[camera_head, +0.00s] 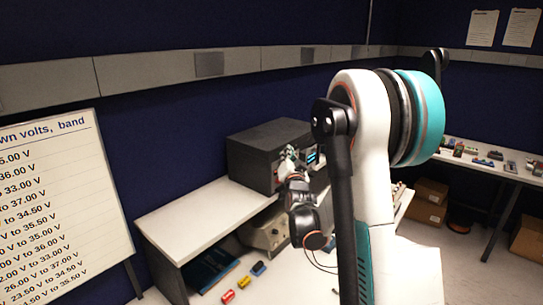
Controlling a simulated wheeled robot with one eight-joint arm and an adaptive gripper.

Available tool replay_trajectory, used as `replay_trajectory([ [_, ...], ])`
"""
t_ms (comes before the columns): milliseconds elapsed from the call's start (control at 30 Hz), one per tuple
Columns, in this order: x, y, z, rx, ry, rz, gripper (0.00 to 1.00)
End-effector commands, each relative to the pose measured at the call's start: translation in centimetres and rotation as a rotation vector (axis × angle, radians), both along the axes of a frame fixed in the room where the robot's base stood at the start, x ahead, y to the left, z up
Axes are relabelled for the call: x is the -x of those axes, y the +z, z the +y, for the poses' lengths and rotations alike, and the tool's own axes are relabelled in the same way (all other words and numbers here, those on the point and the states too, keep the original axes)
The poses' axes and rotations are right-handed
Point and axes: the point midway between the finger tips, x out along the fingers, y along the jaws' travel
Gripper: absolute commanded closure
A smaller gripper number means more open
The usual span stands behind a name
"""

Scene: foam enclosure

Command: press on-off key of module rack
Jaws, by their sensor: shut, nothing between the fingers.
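The dark grey module rack (252,150) stands on the white table, with a small lit display (311,156) on its front face. My gripper (285,156) is shut, small in the picture, in front of the rack's front face. I cannot tell whether its tip touches the rack. The on-off key cannot be made out; my gripper and arm cover part of the front face.
A white board (60,200) with voltage bands stands at left. The table top (190,217) is bare left of the rack. A grey device (268,232) and small coloured items (243,282) sit lower. A side bench (500,172) holds parts; cardboard boxes (428,200) lie on the floor.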

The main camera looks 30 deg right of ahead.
Motion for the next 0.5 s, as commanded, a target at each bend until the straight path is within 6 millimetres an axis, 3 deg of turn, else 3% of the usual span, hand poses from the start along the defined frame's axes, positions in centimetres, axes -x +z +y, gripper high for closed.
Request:
replay_trajectory([
  [500, 1.15, -0.07, -0.48, 0.002, -0.002, 0.001, 1.0],
])
